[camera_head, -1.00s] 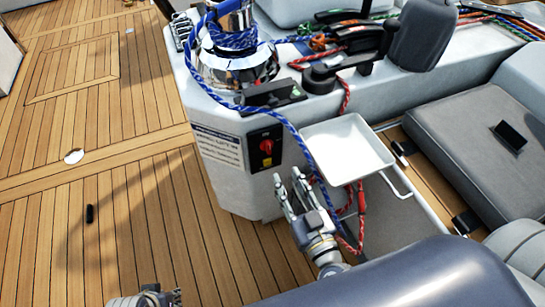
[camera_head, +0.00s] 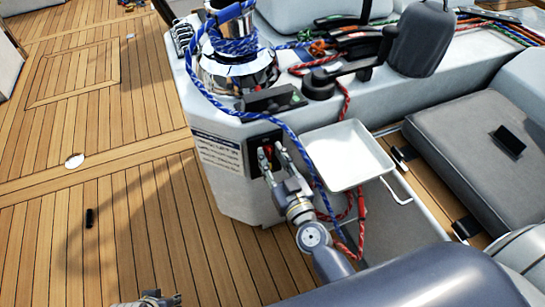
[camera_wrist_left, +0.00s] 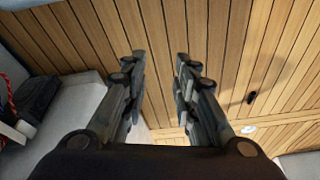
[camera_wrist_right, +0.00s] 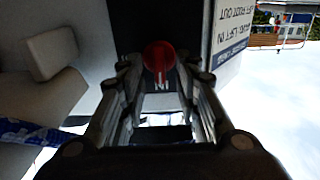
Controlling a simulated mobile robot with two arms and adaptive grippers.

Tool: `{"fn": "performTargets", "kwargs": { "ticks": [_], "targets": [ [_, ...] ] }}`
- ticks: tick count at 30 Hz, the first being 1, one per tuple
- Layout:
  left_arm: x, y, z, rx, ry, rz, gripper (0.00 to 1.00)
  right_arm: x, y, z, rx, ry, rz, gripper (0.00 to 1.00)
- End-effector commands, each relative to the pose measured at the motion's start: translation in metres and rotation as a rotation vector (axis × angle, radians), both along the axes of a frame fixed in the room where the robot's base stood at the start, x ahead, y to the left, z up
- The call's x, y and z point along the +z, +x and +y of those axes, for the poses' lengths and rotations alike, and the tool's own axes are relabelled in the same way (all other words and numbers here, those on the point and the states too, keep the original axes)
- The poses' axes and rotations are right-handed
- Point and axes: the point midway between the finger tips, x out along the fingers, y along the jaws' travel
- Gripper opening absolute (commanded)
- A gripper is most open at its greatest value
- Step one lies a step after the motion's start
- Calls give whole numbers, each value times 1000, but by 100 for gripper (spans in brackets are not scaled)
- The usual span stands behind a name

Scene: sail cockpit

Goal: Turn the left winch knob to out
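The red winch knob (camera_head: 267,151) sits on a dark panel (camera_head: 258,140) on the side of the white winch housing (camera_head: 245,205). My right gripper (camera_head: 271,156) is at the panel, with its fingers partly hiding the knob. In the right wrist view the knob (camera_wrist_right: 158,58) shows between the fingertips, which stand apart on either side; I cannot tell if they touch it. White letters reading "IN" (camera_wrist_right: 161,86) show by the knob, upside down. My left gripper (camera_wrist_left: 160,65) is open and empty over the wooden deck, mostly cut off in the head view.
A sign with printed text (camera_head: 218,153) is beside the panel. A white tray (camera_head: 345,135) stands out to the right of my right gripper. Blue rope (camera_head: 300,150) and red rope (camera_head: 345,225) hang close to it. The wooden deck (camera_head: 120,200) at left is largely clear.

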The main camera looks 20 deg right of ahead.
Motion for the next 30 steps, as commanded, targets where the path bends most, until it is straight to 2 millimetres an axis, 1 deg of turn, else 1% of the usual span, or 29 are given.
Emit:
{"fn": "performTargets", "kwargs": {
  "ticks": [1, 2, 3, 5, 14, 20, 22, 24, 26, 30],
  "targets": [
    [0, 0, 0, 0, 0, 0, 27, 0, 0, 0, 0, 0, 0, 30],
    [0, 0, 0, 0, 0, 0, 27, 0, 0, 0, 0, 0, 0, 23],
    [0, 0, 0, 0, 0, 0, 27, 0, 0, 0, 0, 0, 0, 14],
    [0, 0, 0, 0, 0, 1, 27, 0, 0, 0, 0, 0, 0, 1],
    [0, 0, 0, 0, -1, 1, 27, 0, 0, 0, 0, 5, 0, 0],
    [-3, 0, 0, 0, 0, 3, 27, 1, 0, -1, 0, 54, 4, 0],
    [-7, -1, 0, 0, 0, 8, 27, 1, 0, -1, 0, 87, 7, 0],
    [-18, -1, 0, -2, 1, 13, 27, 1, 0, -2, 1, 130, 10, 0],
    [-24, -2, 0, -2, 0, 16, 27, 1, 0, -3, 1, 173, 14, 0],
    [-37, -3, 0, -3, 1, 23, 27, 1, 0, -4, 0, 295, 24, 0]
  ]
}}
